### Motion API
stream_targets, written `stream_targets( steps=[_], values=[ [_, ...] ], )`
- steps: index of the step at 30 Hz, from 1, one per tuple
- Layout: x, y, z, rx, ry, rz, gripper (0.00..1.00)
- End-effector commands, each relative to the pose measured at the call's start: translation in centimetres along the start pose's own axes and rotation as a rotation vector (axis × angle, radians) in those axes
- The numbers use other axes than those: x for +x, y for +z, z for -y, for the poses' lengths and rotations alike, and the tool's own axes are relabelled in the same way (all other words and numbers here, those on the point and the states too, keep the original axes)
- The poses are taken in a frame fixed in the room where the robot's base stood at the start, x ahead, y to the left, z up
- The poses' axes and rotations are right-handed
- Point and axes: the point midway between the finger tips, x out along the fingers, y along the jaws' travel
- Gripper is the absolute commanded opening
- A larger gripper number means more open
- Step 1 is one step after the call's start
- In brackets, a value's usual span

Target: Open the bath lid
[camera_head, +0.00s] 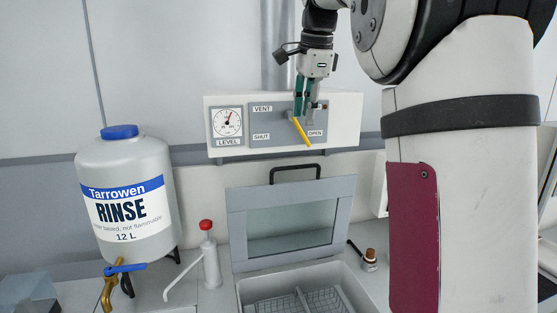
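The bath lid (240,226) is a grey frame with a clear window and a black handle (296,168) on its top edge. It stands raised at the back of the open bath (245,284), whose inside shows a wire basket (298,302). A yellow lever (302,131) on the wall panel slants down to the right, its lower end beside the OPEN label. My gripper (305,113) points down in front of the panel, its fingertips by the lever's upper end. I cannot tell whether the fingers touch the lever or how far apart they are.
The wall panel (345,120) also carries a LEVEL gauge (227,122) and VENT and SHUT labels. A large RINSE jug (125,170) with a tap and a red-topped wash bottle (209,262) stand left of the bath. A small brown-topped bottle (370,260) stands at its right.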

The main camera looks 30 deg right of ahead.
Motion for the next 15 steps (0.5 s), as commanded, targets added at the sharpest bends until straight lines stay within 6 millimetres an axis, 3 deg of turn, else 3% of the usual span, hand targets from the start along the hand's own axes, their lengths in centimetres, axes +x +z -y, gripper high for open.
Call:
stream_targets(
  steps=[5, 15],
  values=[
    [1.4, -0.1, 0.1, 0.011, 0.002, -0.001, 0.30],
    [7.8, -0.1, 0.0, 0.009, 0.005, -0.001, 0.30]
  ],
)
